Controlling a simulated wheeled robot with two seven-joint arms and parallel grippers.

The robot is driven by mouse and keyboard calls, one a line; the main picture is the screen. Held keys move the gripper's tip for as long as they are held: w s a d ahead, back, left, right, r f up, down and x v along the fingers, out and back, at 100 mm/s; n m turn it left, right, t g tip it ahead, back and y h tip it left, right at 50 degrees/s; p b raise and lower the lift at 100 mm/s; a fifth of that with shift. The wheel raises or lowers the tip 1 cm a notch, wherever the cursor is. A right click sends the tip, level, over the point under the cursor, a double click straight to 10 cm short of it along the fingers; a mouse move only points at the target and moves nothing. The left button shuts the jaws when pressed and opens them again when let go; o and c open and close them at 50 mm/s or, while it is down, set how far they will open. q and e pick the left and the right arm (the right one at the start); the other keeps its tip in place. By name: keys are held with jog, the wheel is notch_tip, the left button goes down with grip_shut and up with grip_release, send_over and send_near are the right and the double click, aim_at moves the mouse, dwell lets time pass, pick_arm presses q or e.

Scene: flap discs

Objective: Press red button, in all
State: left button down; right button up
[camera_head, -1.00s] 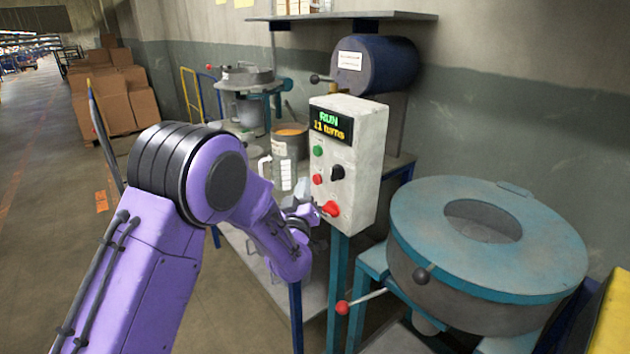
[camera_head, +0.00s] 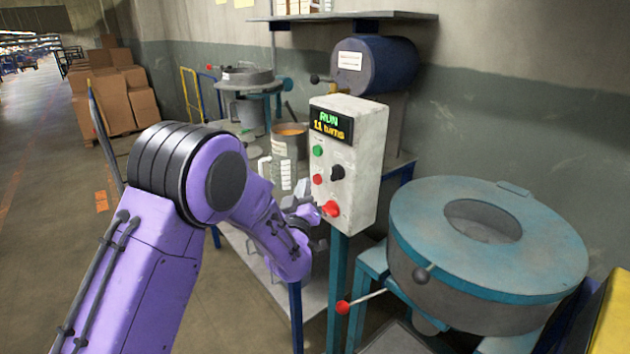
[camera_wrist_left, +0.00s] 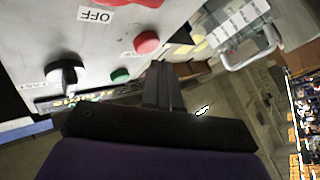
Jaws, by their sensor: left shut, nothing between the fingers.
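A pale control box (camera_head: 366,185) carries a lit display (camera_head: 331,124) reading RUN and 11 turns. Below it are a green button (camera_head: 318,151), a black knob (camera_head: 337,172), a small red button (camera_head: 317,179) and a larger red button (camera_head: 331,208) at the bottom. My left gripper (camera_head: 308,210) is shut and empty, just left of the larger red button; I cannot tell if they touch. In the left wrist view, the shut fingers (camera_wrist_left: 163,88) are beside the panel, near the small red button (camera_wrist_left: 146,43) and green button (camera_wrist_left: 120,75); an OFF label shows. My right gripper is out of view.
A round teal-topped machine (camera_head: 420,225) with a red-tipped lever (camera_head: 343,307) stands right of the box. A bench behind holds a container (camera_head: 290,146) and a clear jug (camera_head: 283,172). A blue drum (camera_head: 385,68) is above. Open floor lies at left.

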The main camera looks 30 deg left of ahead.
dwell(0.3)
pick_arm(q)
jog(key=shift+w+d, duration=0.2)
jog(key=shift+w, duration=0.15)
jog(key=shift+w+d, duration=0.15)
jog(key=shift+w, duration=0.25)
dwell(0.6)
jog(key=shift+s, duration=0.1)
jog(key=shift+s+a, duration=0.35)
jog(key=shift+s, duration=0.35)
jog(key=s, duration=0.1)
jog(key=s+a, duration=0.1)
jog(key=s, duration=0.1)
jog(key=s+a, duration=0.1)
jog(key=shift+s, duration=0.3)
dwell(0.8)
